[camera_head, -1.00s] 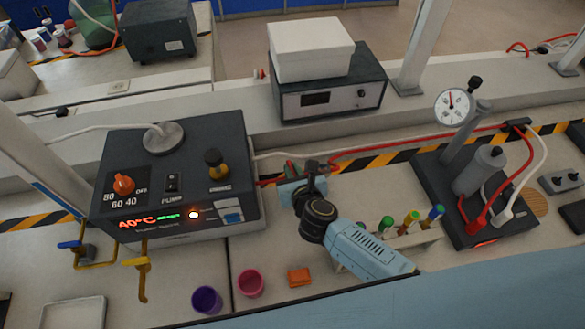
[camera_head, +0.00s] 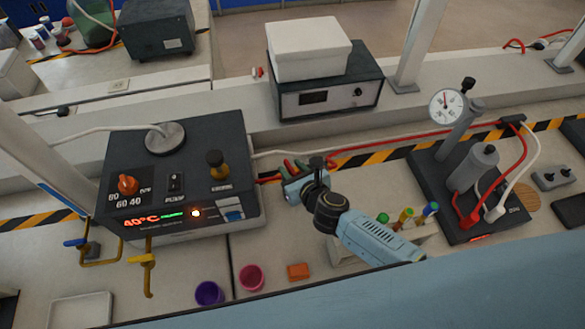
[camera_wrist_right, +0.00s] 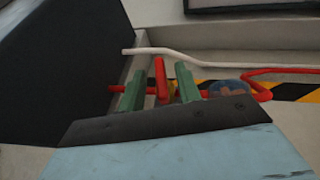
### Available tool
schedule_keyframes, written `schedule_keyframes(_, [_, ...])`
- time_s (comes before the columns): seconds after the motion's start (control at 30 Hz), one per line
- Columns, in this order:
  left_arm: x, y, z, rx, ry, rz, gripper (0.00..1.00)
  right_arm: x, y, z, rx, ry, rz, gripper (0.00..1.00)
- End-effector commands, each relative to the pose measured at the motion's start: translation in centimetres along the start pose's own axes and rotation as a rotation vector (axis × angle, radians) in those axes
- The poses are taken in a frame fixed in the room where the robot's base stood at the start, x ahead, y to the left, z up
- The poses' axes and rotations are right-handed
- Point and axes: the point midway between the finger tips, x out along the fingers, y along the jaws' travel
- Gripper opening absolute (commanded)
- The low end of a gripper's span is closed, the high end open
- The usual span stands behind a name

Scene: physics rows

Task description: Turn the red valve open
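The red valve's lever (camera_wrist_right: 161,78) shows in the right wrist view, standing up between the two green fingers of my right gripper (camera_wrist_right: 160,88). Gaps show on both sides of it, so the fingers look open around it and apart from it. A red pipe runs left and right behind the fingers. In the head view my right gripper (camera_head: 294,167) is just right of the dark heater box, at the red line; there the valve is small and largely hidden by the gripper. My left gripper is in neither view.
The dark heater box (camera_head: 180,165) with an orange knob stands close left of my right gripper. A test tube rack (camera_head: 404,237) and a gauge stand (camera_head: 450,165) are to the right. Purple (camera_head: 208,293) and pink (camera_head: 251,277) cups and an orange block (camera_head: 298,271) lie in front.

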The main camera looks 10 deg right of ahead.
Motion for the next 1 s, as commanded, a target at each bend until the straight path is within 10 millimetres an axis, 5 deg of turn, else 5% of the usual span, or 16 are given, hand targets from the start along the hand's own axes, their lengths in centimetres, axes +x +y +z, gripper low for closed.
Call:
schedule_keyframes(0.27, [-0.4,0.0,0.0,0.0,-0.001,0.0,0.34,-1.1,0.0,0.0,0.0,0.0,0.0,0.34])
schedule_keyframes(0.7, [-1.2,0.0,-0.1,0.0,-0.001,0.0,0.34,-9.5,0.0,-0.1,-0.001,0.001,0.0,0.34])
schedule_keyframes(1.0, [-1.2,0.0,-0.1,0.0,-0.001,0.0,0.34,-13.1,0.0,-0.1,0.0,0.001,0.0,0.34])
